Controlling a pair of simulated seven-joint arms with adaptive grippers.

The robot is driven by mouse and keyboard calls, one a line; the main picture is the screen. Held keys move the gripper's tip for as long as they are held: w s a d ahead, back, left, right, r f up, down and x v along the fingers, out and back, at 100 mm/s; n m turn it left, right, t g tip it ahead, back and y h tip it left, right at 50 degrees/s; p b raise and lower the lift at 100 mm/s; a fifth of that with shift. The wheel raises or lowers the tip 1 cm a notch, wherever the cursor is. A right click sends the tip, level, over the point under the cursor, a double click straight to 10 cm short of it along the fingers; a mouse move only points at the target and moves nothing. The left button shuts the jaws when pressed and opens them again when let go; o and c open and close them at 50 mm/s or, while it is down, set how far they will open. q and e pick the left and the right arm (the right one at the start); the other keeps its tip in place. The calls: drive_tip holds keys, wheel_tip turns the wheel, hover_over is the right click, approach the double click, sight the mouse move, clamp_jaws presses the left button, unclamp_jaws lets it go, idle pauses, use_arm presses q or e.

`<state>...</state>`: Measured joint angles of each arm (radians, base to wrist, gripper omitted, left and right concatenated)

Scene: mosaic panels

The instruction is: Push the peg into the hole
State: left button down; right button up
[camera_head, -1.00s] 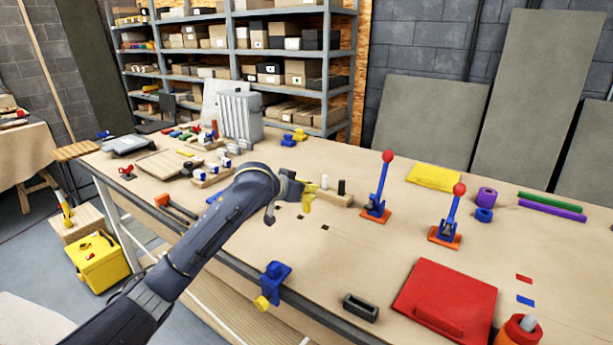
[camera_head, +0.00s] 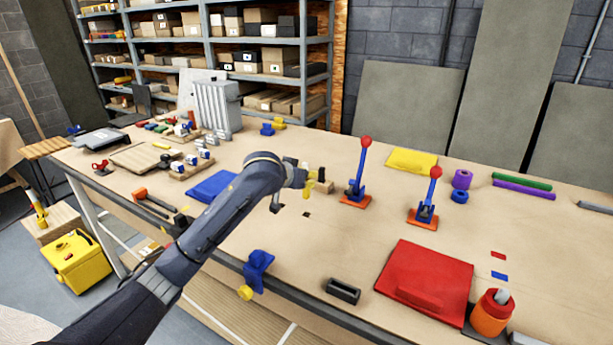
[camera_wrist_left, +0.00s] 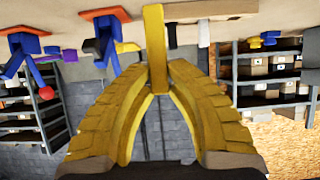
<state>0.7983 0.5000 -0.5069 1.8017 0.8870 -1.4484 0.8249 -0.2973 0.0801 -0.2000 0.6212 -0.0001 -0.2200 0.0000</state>
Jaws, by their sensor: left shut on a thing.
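My left gripper (camera_head: 310,180) is above the bench, near its middle. In the left wrist view its yellow fingers (camera_wrist_left: 157,92) are shut on a slim yellow peg (camera_wrist_left: 155,48), which extends from the fingertips toward the bench surface. The peg (camera_head: 307,194) shows small below the gripper in the head view. A dark square hole (camera_head: 307,214) lies in the bench top just in front of the peg. Whether the peg's tip touches the bench or enters a hole is hidden. My right gripper is not in view.
A wooden block (camera_head: 326,187) with a black peg (camera_head: 321,173) stands just right of the gripper. Two red-knobbed toggle clamps (camera_head: 356,190) (camera_head: 426,212) are further right. A red panel (camera_head: 424,280) and a dark holder (camera_head: 343,291) lie at the front.

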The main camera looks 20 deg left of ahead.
sight(305, 191)
use_arm(q)
drive_tip(key=shift+f, duration=2.65)
drive_tip(key=shift+f, duration=2.55)
drive_tip(key=c, duration=1.3)
unclamp_jaws()
drive_tip(key=shift+v, duration=3.8)
